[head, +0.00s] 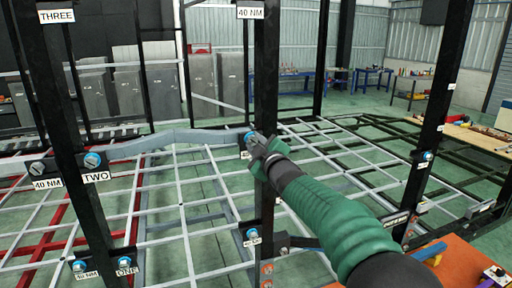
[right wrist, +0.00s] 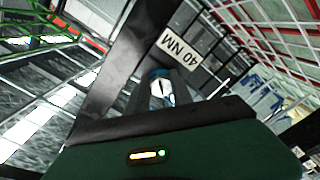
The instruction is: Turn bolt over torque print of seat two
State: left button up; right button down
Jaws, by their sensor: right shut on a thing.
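My right gripper (head: 258,145) comes in from the right and is shut on a blue-headed bolt (head: 249,136) on the middle black post (head: 266,80). In the right wrist view the bolt (right wrist: 160,88) sits between the fingers, by a white "40 NM" print (right wrist: 182,47). In the head view the print below this bolt is mostly hidden by the gripper. On the left post, a blue bolt (head: 92,160) sits above the "TWO" label (head: 95,177), and another bolt (head: 38,168) sits above a "40 NM" print (head: 47,184). My left gripper is out of view.
A grey bar (head: 180,137) runs from the left post to the middle post. Lower bolts (head: 124,263) and (head: 252,234) carry labels, one reading "ONE". A white grid frame (head: 180,200) spreads behind the posts. An orange surface (head: 460,262) lies at bottom right.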

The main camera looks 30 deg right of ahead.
dwell(0.3)
jog(key=c, duration=1.4)
grip_release()
jog(key=shift+w, duration=0.1)
jog(key=shift+o, duration=1.3)
jog(key=shift+w, duration=0.1)
jog(key=shift+w+f, duration=0.1)
jog(key=b+v, duration=0.2)
jog(key=v, duration=1.5)
jog(key=shift+d+f, duration=0.1)
jog(key=shift+w+d, duration=0.1)
